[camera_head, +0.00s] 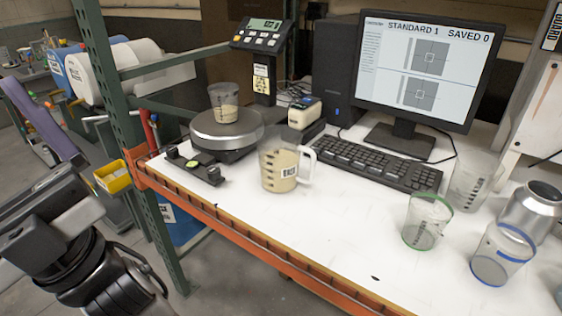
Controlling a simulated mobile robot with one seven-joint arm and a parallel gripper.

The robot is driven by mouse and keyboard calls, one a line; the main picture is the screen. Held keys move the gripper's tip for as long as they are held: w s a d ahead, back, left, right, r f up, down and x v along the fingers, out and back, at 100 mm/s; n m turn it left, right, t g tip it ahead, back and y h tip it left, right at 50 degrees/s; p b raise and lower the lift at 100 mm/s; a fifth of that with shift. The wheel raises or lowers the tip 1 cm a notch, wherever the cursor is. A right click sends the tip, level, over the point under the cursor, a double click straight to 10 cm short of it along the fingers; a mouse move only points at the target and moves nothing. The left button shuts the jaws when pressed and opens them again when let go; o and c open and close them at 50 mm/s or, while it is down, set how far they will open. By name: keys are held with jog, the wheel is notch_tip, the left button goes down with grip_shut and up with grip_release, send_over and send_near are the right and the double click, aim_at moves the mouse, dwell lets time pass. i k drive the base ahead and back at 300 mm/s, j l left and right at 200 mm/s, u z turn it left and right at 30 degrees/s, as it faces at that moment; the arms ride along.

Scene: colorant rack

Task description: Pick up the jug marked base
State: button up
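The jug marked base (280,170) is a clear measuring jug with beige contents, black graduation marks and a white label. It stands upright on the white bench near its front edge, with its handle (308,163) on the right side. My arm shows at the lower left, off the bench and well apart from the jug. The fingertips of my gripper do not show clearly, so I cannot see whether it is open or shut.
A scale (227,134) bearing a cup (223,103) stands behind-left of the jug. A black fixture (195,168) lies left. A keyboard (378,165) is behind-right. A green-rimmed cup (427,222) and blue-rimmed cup (501,254) stand right. A green rack post (122,110) rises at left.

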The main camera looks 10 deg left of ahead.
aim_at(287, 162)
jog(key=j+z, duration=0.2)
jog(key=z, duration=0.2)
jog(key=i+j+z, duration=0.1)
jog(key=j+z, duration=0.45)
jog(key=z, duration=0.25)
